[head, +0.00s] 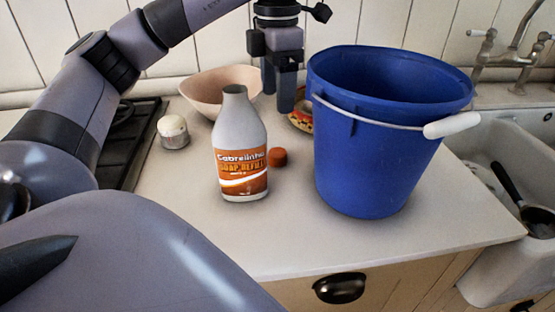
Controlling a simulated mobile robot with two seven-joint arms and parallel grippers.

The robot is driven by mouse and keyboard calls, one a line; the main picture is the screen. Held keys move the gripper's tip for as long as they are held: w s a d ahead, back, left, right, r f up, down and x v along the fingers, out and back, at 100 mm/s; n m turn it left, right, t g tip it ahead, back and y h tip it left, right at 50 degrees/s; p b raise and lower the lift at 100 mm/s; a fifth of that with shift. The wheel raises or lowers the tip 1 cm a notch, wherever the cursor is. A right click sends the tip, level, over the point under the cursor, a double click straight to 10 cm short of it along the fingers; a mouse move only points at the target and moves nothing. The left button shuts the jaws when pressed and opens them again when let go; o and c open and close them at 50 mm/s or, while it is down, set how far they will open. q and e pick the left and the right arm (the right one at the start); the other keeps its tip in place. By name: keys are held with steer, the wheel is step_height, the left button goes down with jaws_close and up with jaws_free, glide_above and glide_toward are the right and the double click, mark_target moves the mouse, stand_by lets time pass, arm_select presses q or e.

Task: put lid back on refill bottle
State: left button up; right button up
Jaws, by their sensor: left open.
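The refill bottle (240,148), grey-white with an orange label, stands upright and uncapped on the counter. The small orange lid (277,157) lies on the counter just right of the bottle, apart from it. My left gripper (277,102) points down above and behind the lid, between the bowl and the bucket. Its two fingers are apart with nothing seen between them. My right gripper is not in view.
A tall blue bucket (365,150) with a white-gripped handle stands right of the lid. A pinkish bowl (205,90) is behind the bottle. A round, colourful item (300,121) is partly hidden by the bucket. An egg-like thing in a cup (173,131) stands left. The front counter is clear.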

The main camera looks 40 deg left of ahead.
arm_select(q)
steer(key=b, duration=0.2)
glide_above(277, 152)
step_height(277, 152, down, 6)
steer(key=shift+r, duration=0.1)
steer(key=shift+f, duration=0.85)
step_height(277, 152, down, 5)
steer(key=shift+c, duration=0.3)
steer(key=c, duration=1)
